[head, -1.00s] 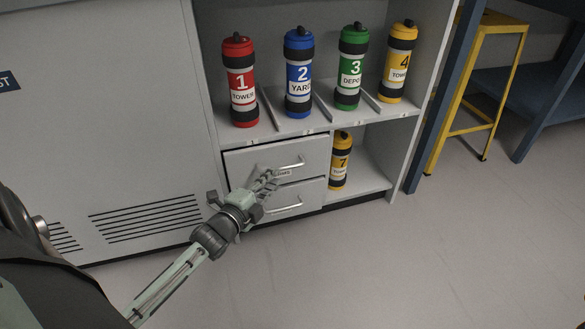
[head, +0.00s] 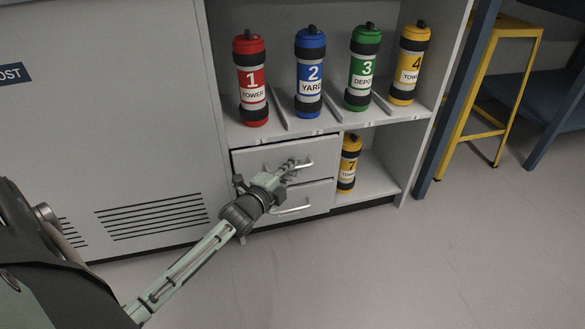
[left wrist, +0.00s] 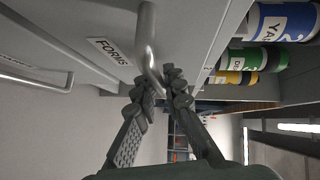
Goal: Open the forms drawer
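The forms drawer (head: 262,160) is the upper of two grey drawers under the shelf. Its front looks flush with the cabinet in the head view. The FORMS label (left wrist: 111,51) shows in the left wrist view. The drawer's metal bar handle (left wrist: 149,38) runs down between the fingers of my left gripper (left wrist: 161,88). The fingers are close together on either side of the bar, shut on it near its end. In the head view my left gripper (head: 286,170) is in front of the drawer and hides part of the handle and label. My right gripper is not in view.
The lower drawer (head: 313,197) has its own handle just below. Red, blue, green and yellow tubes (head: 252,80) stand on the shelf above. Another yellow tube (head: 348,163) stands right of the drawers. The floor (head: 400,270) in front is clear.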

